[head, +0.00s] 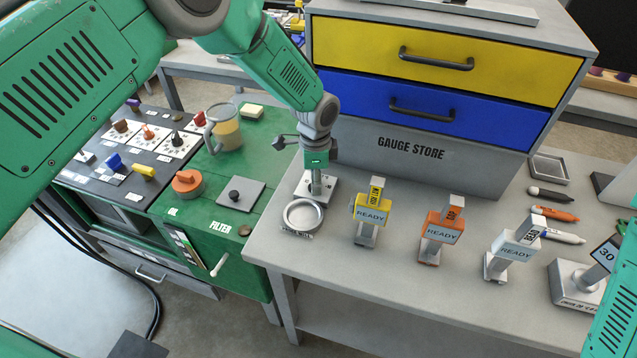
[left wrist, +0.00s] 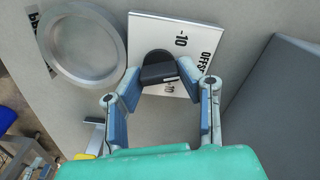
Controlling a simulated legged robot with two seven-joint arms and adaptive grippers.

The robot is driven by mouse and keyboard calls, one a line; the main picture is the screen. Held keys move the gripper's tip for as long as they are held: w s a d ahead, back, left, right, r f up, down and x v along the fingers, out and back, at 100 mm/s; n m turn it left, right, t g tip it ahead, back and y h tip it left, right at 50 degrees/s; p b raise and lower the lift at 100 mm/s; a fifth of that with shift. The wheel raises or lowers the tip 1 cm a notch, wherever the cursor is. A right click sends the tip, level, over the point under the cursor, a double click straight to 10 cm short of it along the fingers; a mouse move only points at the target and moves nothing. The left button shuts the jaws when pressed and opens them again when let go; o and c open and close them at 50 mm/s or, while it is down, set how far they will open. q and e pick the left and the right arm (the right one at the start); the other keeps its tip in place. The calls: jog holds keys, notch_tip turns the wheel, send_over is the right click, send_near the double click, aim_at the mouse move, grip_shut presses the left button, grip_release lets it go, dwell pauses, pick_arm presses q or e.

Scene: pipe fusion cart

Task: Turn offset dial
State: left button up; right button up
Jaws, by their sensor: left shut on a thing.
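The offset dial is a black knob (left wrist: 158,72) on a white plate (left wrist: 197,36) marked "OFFS" and "-10". In the left wrist view my left gripper (left wrist: 160,82) has its two blue-padded fingers closed on either side of the knob. In the head view the left gripper (head: 318,185) reaches down onto the plate (head: 330,187) near the left end of the grey bench. The knob is hidden there by the gripper, and I cannot read the dial's exact setting. My right gripper is not in view; only green arm parts show at the right edge.
A round metal dish (head: 303,216) lies beside the plate, close to the gripper. Yellow (head: 367,212), orange (head: 441,233) and white (head: 513,248) "READY" gauges stand to the right. The gauge store cabinet (head: 415,150) rises behind. A green cart (head: 210,265) stands left.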

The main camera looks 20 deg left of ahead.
pick_arm(q)
jog(key=n, duration=0.2)
jog(key=n+b, duration=0.1)
jog(key=shift+a+n, duration=0.25)
jog(key=shift+n, duration=0.15)
jog(key=shift+n+b, duration=0.3)
jog(key=shift+n, duration=1.6)
jog(key=shift+s+f, duration=0.1)
jog(key=o, duration=1.1)
jog(key=shift+o, duration=0.2)
